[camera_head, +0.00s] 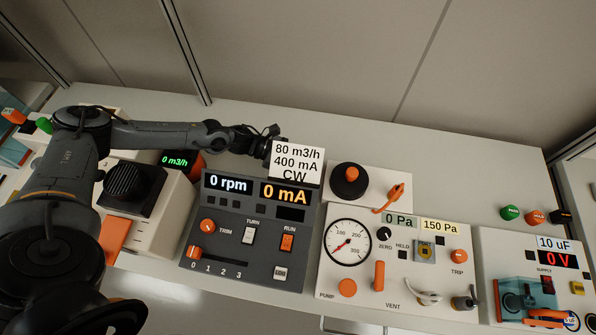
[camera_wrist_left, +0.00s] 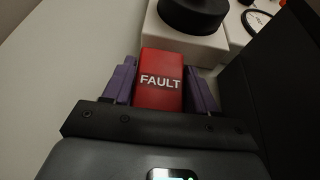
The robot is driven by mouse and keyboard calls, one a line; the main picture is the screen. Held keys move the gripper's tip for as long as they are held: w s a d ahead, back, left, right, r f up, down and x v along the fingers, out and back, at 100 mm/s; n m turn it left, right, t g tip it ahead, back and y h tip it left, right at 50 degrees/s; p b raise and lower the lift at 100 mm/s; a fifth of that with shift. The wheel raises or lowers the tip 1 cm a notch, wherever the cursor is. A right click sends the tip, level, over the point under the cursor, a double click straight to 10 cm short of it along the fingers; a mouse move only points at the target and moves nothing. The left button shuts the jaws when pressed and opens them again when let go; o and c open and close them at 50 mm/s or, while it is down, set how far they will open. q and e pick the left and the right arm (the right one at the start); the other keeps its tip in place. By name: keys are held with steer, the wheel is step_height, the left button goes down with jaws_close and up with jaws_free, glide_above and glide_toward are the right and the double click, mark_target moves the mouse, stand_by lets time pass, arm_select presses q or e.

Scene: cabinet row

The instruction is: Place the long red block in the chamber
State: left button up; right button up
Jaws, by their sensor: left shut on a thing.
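A red block (camera_wrist_left: 160,82) with the word FAULT sits between the purple fingers of my left gripper (camera_wrist_left: 160,95) in the left wrist view. The gripper is shut on it. In the head view my left gripper (camera_head: 271,134) is behind the top of the white sign, and the red block is hidden there. A white base with a round black part and orange knob (camera_head: 350,182) stands to the right of the gripper. Its black part (camera_wrist_left: 195,14) also shows beyond the block in the left wrist view. I cannot tell for certain which part is the chamber. My right gripper is out of view.
A white sign (camera_head: 297,161) stands above the dark motor panel (camera_head: 245,235). A pressure panel (camera_head: 395,265) with gauge and vent is right of it. A capacitor panel (camera_head: 540,275) is at far right, with several small coloured pieces behind. The back of the counter (camera_head: 430,160) is clear.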

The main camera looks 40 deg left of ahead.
arm_select(q)
steer(key=w, duration=0.1)
steer(key=w+a, duration=0.2)
steer(key=w, duration=0.1)
steer(key=shift+a+r, duration=0.1)
steer(key=shift+r, duration=0.25)
step_height(320, 180, up, 21)
steer(key=p, duration=0.5)
steer(key=w+d+r+n+t+y+b, duration=0.1)
steer(key=w+d+r+n+t+y, duration=0.2)
steer(key=d, duration=0.7)
steer(key=w+d+r+n+t+y+b, duration=0.1)
steer(key=w+d+r+n, duration=0.3)
steer(key=d, duration=0.6)
steer(key=shift+s+a+r+n+t+y+b, duration=0.65)
steer(key=shift+s+a+r+n+t+y, duration=0.75)
steer(key=shift+s+a+n+y, duration=1.9)
steer(key=w+d+r+m+p, duration=0.2)
steer(key=r+p, duration=0.3)
steer(key=p, duration=0.5)
steer(key=w+d+r+m+p, duration=0.1)
steer(key=d+r+p, duration=0.2)
steer(key=r+p, duration=0.45)
steer(key=s+a+r+n+p, duration=0.1)
steer(key=a+p, duration=0.6)
steer(key=p, duration=1.1)
steer(key=shift+s+a+y, duration=0.2)
steer(key=shift+s+y, duration=0.2)
steer(key=shift+s, duration=0.3)
